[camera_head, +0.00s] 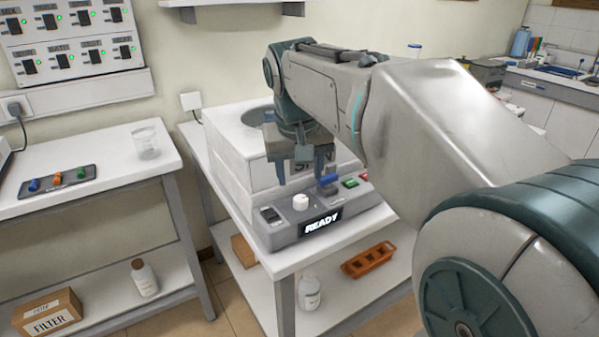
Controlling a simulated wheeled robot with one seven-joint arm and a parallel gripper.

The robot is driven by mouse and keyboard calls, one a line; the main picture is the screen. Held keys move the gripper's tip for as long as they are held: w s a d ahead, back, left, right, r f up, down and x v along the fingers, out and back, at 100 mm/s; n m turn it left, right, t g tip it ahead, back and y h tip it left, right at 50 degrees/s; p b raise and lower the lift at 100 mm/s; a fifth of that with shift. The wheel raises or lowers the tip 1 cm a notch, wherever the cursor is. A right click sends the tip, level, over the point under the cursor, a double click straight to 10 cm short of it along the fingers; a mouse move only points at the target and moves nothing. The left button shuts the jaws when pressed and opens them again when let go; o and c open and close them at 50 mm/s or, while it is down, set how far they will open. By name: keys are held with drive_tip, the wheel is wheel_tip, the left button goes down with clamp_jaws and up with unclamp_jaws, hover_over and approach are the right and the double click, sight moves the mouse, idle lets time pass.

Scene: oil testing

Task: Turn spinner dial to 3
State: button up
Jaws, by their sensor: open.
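The spinner (228,146) is a white boxy machine on a white table, with a grey sloped control panel at its front. Its display (322,221) reads "READY". A round white knob (300,202) stands on the panel behind the display. A blue-topped control (328,186) stands to its right. I cannot read dial numbers, or tell which control is the spinner dial. My gripper (301,178) points down over the panel, open and empty, with its fingers apart just behind and above the white knob. The arm hides part of the machine.
A green button (349,182) and a red button (364,176) sit at the panel's right. A black switch (270,215) is at its left. A left table holds a glass beaker (146,143) and a dark tray (58,183) of coloured items. An orange rack (368,260) lies on the lower shelf.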

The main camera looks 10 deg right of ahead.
sight(301, 198)
drive_tip(key=d+r+n+t+y+p, duration=0.1)
drive_tip(key=d+r+n+y+p, duration=0.1)
drive_tip(key=d+r+n+p, duration=0.15)
drive_tip(key=shift+m, duration=0.25)
drive_tip(key=x, duration=0.7)
drive_tip(key=b+x, duration=0.1)
drive_tip(key=x, duration=0.6)
drive_tip(key=shift+w+a+f+b, duration=0.1)
drive_tip(key=shift+w+a+b, duration=0.1)
drive_tip(key=shift+a+b, duration=0.1)
drive_tip(key=shift+c, duration=0.3)
drive_tip(key=c, duration=0.9)
